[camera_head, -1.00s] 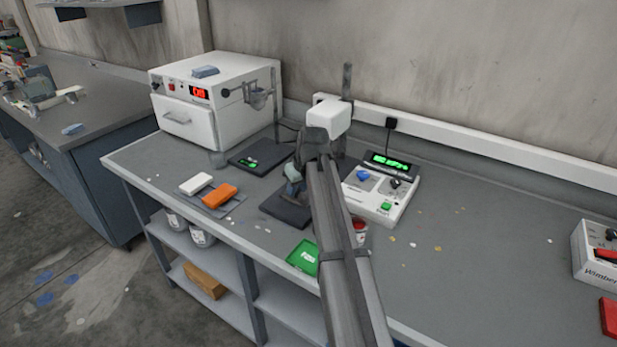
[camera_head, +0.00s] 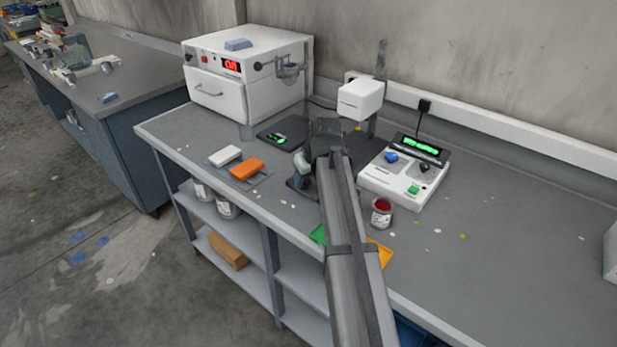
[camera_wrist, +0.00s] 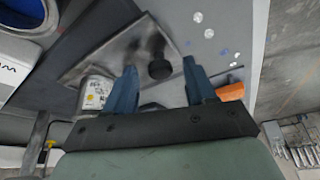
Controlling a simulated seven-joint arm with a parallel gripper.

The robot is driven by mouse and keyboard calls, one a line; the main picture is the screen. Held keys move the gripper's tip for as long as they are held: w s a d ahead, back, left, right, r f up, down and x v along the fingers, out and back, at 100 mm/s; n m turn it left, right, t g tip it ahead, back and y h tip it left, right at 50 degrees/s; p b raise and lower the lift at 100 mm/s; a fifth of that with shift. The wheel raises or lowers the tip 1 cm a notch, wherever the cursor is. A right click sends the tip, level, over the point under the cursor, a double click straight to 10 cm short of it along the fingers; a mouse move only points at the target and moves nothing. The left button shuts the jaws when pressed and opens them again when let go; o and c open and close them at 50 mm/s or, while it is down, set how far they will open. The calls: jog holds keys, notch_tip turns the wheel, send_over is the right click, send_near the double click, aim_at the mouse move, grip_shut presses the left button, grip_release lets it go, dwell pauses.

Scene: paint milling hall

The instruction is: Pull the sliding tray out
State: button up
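A white box-shaped unit (camera_head: 262,99) with a red display stands at the back left of the bench. Its front has a drawer-like panel (camera_head: 216,97) with a bar handle (camera_head: 208,91), which looks closed. I cannot tell for certain that this is the sliding tray. My gripper (camera_head: 312,165) is over the middle of the bench, to the right of the unit and apart from it; my arm partly hides it in the head view. In the wrist view, the two blue fingers of my gripper (camera_wrist: 160,68) are spread with nothing held. Beyond them is a metal plate (camera_wrist: 110,55) with a black knob (camera_wrist: 159,69).
A white block (camera_head: 225,155) and an orange block (camera_head: 247,168) lie near the bench's front edge. A dark scale (camera_head: 275,138), a white control box (camera_head: 400,180) and an opened paint can (camera_head: 381,214) stand around my arm. The right side of the bench is mostly clear.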

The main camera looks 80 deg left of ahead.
jog(key=shift+r, duration=0.1)
jog(key=v, duration=1.3)
jog(key=shift+d+r, duration=0.25)
jog(key=shift+w, duration=0.2)
